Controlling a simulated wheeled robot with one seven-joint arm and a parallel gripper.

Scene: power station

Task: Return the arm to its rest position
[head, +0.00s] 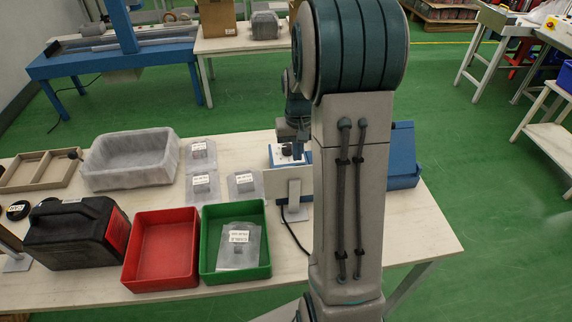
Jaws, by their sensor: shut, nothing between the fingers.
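My arm rises in the middle of the head view, in front of the right part of the table. Its far end comes down just left of my large arm link, and my gripper (291,137) shows small and dark there, partly hidden by the link. It is shut and empty, in front of or above a blue and white device (279,158) on the table. I cannot tell whether it touches the device.

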